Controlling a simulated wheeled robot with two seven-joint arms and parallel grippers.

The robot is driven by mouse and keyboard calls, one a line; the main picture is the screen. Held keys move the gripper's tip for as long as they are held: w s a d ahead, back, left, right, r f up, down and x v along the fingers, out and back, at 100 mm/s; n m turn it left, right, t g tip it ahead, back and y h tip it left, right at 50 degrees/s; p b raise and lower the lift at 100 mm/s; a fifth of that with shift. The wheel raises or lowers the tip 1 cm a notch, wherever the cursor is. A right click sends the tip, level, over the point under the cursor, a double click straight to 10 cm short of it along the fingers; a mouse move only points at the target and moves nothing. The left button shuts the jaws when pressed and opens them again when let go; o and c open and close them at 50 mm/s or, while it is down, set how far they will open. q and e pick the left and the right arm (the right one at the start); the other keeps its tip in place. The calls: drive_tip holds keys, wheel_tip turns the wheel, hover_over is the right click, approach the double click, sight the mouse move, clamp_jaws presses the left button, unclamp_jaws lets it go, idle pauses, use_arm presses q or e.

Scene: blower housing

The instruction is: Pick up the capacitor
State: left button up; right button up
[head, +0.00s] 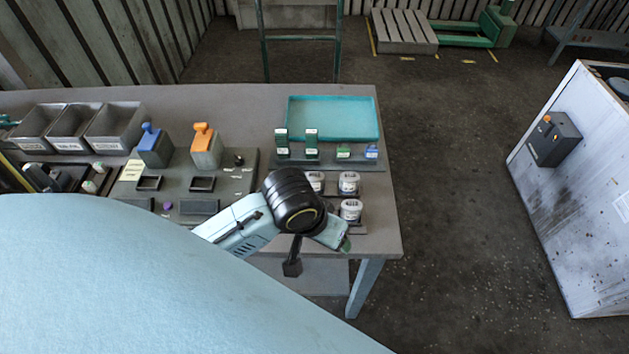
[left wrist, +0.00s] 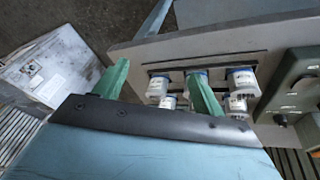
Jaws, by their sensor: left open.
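Several short white labelled cylinders, which look like the capacitors, stand upright near the table's front right corner. In the head view one (head: 349,183) is at the back, another (head: 316,180) is partly behind my arm, and one (head: 350,211) is nearer. My left gripper (head: 343,243) is just in front of them, mostly hidden by its own wrist. In the left wrist view its green fingers (left wrist: 157,70) are spread wide and empty. Cylinders with blue tops show between and beyond them, such as one (left wrist: 158,86) between the fingers and one (left wrist: 242,80) to the right. My right gripper is not in view.
A teal tray (head: 335,103) lies at the back right, behind a rack (head: 328,163) with green and blue parts. A dark fixture (head: 225,185) and grey bins (head: 115,126) are to the left. A white cabinet (head: 570,200) stands right, across open floor.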

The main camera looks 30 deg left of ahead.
use_arm(q)
drive_tip(key=w+a+n+y, duration=0.1)
drive_tip(key=w+a+n, duration=0.1)
drive_tip(key=w, duration=0.4)
drive_tip(key=n+g+y, duration=0.1)
drive_tip(key=n+y, duration=0.2)
drive_tip(key=n, duration=0.3)
approach(314, 176)
drive_tip(key=x, duration=1.2)
drive_tip(key=c, duration=0.9)
